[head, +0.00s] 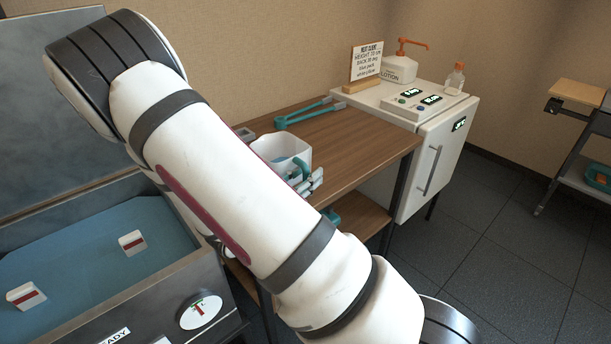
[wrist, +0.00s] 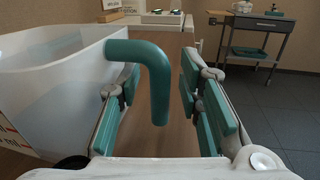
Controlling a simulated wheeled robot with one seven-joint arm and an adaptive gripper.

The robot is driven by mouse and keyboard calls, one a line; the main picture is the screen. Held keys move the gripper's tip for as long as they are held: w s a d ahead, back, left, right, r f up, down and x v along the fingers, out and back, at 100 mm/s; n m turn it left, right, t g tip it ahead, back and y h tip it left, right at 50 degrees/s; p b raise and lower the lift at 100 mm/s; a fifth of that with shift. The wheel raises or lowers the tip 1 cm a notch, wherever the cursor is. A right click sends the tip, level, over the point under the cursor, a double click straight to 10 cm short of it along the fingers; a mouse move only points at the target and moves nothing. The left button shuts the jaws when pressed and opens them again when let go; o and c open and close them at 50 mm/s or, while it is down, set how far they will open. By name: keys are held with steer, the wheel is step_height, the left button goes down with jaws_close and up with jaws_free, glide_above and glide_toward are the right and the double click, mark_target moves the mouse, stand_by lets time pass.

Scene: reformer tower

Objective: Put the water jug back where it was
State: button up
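The water jug (head: 283,150) is a white, open-topped container with a teal handle. In the head view it appears to stand on the wooden table, beside my arm, which hides its lower left part. In the wrist view the jug (wrist: 55,90) fills the left side, and its handle (wrist: 152,75) curves out and hangs down between my fingers. My gripper (head: 309,182) is at the jug's right side. In the wrist view my gripper (wrist: 162,85) is open, one teal-padded finger on each side of the handle. A gap shows between the handle and the right finger.
The wooden table (head: 345,135) carries teal tongs (head: 305,113) at the back. A white cabinet (head: 430,160) with a lotion bottle (head: 399,68) and a sign (head: 366,60) adjoins it. A water bath (head: 95,250) stands at left. Open floor and a cart (head: 585,130) lie right.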

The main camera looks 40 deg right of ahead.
steer(key=shift+r, duration=0.1)
steer(key=shift+a+r, duration=0.1)
steer(key=shift+a, duration=0.1)
steer(key=p+v, duration=0.1)
steer(key=v, duration=1)
steer(key=shift+s+a, duration=0.1)
steer(key=shift+a, duration=0.05)
steer(key=s+d+r+m+g+y, duration=0.2)
steer(key=s+r+m+g+y, duration=0.7)
steer(key=s+m, duration=0.55)
steer(key=s+a+r+m+t+y, duration=0.6)
steer(key=s+a+y, duration=0.2)
steer(key=s+a, duration=0.2)
steer(key=shift+s+a+r+t+y, duration=0.2)
steer(key=shift+s+t+y, duration=0.1)
steer(key=shift+s, duration=0.5)
